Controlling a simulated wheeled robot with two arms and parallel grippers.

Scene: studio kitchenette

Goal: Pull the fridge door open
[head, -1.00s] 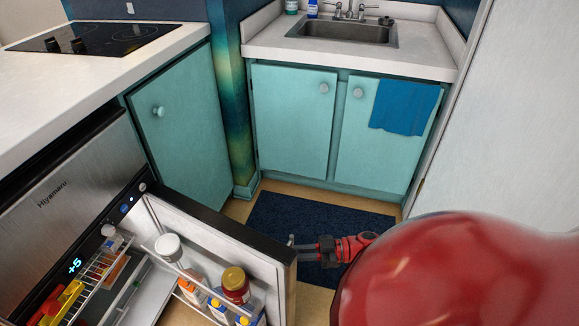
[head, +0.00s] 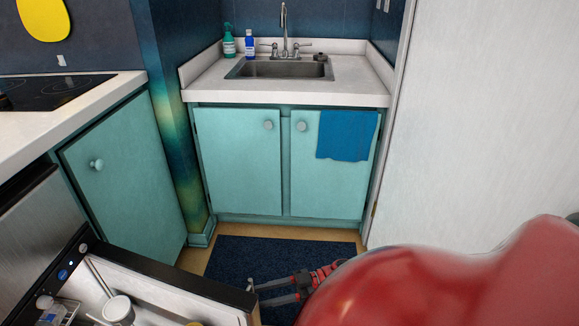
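The fridge (head: 35,250) is at the lower left, with a brushed-metal front panel. Its door (head: 180,288) stands open, swung out into the room. Its dark top edge and part of its white inner side show, and the lower door is cut off by the frame. My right gripper (head: 257,294) is just beyond the door's free end, with its two fingers apart and nothing seen between them. I cannot tell whether it touches the door. My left gripper is not in view.
A white-lidded container (head: 118,309) stands in the door shelf. A dark blue mat (head: 285,257) lies on the floor beyond the door. Teal sink cabinets (head: 240,160) with a blue towel (head: 347,135) stand behind. A white wall (head: 480,130) bounds the right side.

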